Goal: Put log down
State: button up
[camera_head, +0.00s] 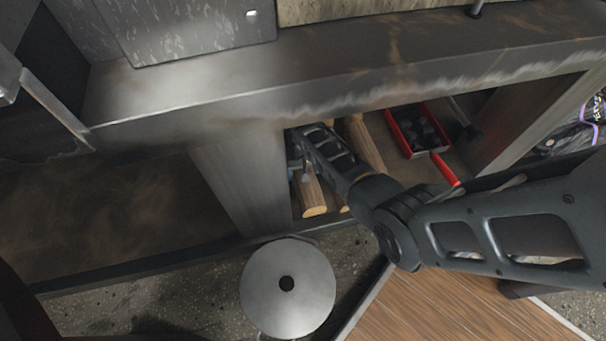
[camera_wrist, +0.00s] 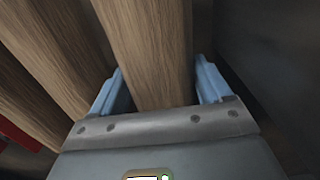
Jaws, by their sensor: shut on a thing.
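A log (camera_wrist: 150,45) lies between the two blue fingers of my gripper (camera_wrist: 160,88) in the wrist view, and the gripper is shut on it. In the head view my gripper (camera_head: 297,150) reaches into the shelf compartment under the counter. A log (camera_head: 309,192) shows below it, close to the compartment's left wall. Another log (camera_head: 362,145) lies to the right of my arm. More logs (camera_wrist: 50,50) lie to the left of the held one in the wrist view. My arm hides part of the logs, and I cannot tell whether the held log touches the shelf.
A red tray (camera_head: 391,128) with dark lumps stands right of the logs. A grey post (camera_head: 240,180) bounds the compartment on the left. The counter edge (camera_head: 350,90) runs above. A round metal disc (camera_head: 262,285) and a wooden board (camera_head: 430,310) are in front.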

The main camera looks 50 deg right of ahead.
jog(key=shift+f+b, duration=0.3)
jog(key=shift+f, duration=0.65)
jog(key=shift+f, duration=0.1)
jog(key=o, duration=1.7)
jog(key=shift+f, duration=0.1)
notch_tip(320, 180, up, 12)
jog(key=p, duration=0.6)
jog(key=shift+s, duration=0.1)
